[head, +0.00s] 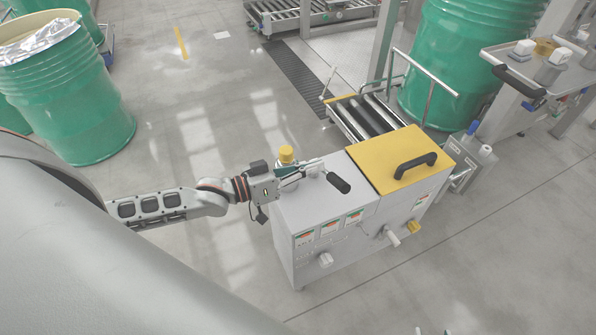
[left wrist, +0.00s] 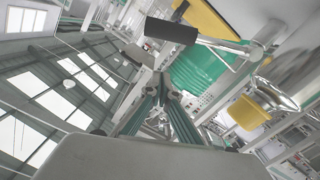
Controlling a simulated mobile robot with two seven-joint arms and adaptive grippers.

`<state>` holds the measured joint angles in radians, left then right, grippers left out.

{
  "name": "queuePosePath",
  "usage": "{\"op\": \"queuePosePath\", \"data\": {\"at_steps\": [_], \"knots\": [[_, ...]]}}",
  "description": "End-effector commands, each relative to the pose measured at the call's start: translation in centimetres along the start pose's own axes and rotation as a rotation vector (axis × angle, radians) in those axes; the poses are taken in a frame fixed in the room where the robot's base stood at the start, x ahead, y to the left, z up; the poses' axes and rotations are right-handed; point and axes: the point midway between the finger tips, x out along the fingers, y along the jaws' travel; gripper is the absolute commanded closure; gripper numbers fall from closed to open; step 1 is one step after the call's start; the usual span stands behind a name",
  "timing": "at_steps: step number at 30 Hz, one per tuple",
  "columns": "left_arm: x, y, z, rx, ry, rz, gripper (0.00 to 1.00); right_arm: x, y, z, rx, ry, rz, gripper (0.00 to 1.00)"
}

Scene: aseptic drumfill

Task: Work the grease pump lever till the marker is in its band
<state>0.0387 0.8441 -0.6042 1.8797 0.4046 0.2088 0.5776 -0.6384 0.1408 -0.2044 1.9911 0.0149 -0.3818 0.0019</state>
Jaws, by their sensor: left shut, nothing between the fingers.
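The pump lever has a black grip (head: 338,183) at the end of a thin metal rod, over the grey cabinet's top. My left gripper (head: 316,168) reaches in from the left over that top, close to the lever. In the left wrist view its fingertips (left wrist: 171,92) are together with nothing between them. The black grip (left wrist: 172,30) and its bent rod show beyond them there; I cannot tell whether they touch. A yellow cap (head: 286,154) stands behind my gripper and also shows in the wrist view (left wrist: 248,112). I cannot make out a marker or band. My right gripper is not in view.
The grey cabinet (head: 312,262) carries coloured labels and knobs on its front. A yellow lid (head: 378,160) with a black handle (head: 415,165) lies at right. A roller conveyor (head: 370,116) and a green drum (head: 462,60) stand behind. The floor left of the cabinet is clear.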

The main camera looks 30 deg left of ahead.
Motion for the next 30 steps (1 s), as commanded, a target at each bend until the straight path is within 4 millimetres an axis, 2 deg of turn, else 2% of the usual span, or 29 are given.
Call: {"op": "queuePosePath", "data": {"at_steps": [4, 6, 12, 30], "knots": [[2.9, 0.1, -0.1, 0.000, 0.004, 0.002, 1.00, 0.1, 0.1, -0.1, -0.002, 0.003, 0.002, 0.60], [2.8, -0.1, 1.6, -0.005, -0.003, -0.002, 1.00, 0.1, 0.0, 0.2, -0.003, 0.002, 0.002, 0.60], [3.3, -0.1, 3.5, -0.002, 0.000, -0.001, 1.00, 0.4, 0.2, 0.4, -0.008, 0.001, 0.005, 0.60], [3.4, 0.1, 4.1, 0.014, 0.000, -0.001, 1.00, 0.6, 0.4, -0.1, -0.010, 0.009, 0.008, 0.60]]}}
